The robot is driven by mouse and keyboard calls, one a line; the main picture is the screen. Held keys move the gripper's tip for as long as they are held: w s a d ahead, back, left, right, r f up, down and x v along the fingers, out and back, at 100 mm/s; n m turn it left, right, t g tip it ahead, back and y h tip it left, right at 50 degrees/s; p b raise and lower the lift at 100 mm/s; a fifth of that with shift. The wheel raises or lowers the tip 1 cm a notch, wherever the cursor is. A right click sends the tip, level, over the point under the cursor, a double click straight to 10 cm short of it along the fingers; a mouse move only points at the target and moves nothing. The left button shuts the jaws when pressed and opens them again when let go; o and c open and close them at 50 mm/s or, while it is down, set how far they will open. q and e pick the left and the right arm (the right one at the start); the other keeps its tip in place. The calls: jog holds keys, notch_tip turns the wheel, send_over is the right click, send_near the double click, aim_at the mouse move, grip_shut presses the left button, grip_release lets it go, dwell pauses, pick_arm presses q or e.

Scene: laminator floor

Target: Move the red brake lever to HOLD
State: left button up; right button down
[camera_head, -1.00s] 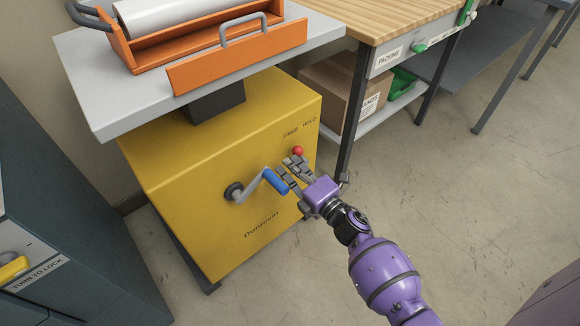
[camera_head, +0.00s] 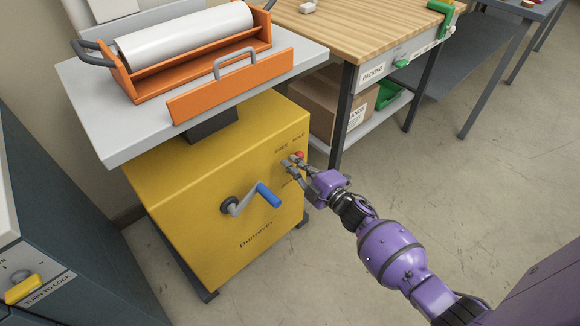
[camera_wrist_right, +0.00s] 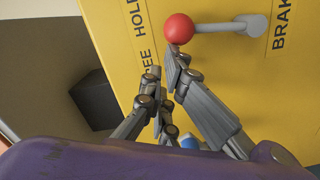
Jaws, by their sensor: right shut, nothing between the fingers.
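The red ball of the brake lever (camera_head: 300,154) shows on the front of the yellow cabinet (camera_head: 190,195), just below the HOLD label (camera_head: 299,137) and to the right of FREE (camera_head: 281,150). In the right wrist view the red ball (camera_wrist_right: 178,28) sits on a grey shaft beside the HOLD lettering. My right gripper (camera_head: 291,163) is shut and empty, with its fingertips close at the ball's lower left. In the wrist view its fingertips (camera_wrist_right: 165,75) lie just below the ball; whether they touch it is unclear. My left gripper is out of view.
A crank with a blue handle (camera_head: 268,195) sticks out of the cabinet, left of my right gripper. The grey top (camera_head: 95,105) with an orange roller tray (camera_head: 230,85) overhangs above. A wooden packing bench (camera_head: 340,30) stands right. Floor at right is clear.

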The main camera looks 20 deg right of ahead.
jog(key=d+m, duration=0.1)
jog(key=w+d, duration=0.1)
jog(key=shift+d+r+m, duration=0.2)
jog(key=shift+d+m, duration=0.1)
jog(key=shift+m, duration=0.1)
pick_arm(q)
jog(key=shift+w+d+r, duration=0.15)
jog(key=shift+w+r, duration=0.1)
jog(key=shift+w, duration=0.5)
pick_arm(e)
jog(key=shift+d, duration=0.2)
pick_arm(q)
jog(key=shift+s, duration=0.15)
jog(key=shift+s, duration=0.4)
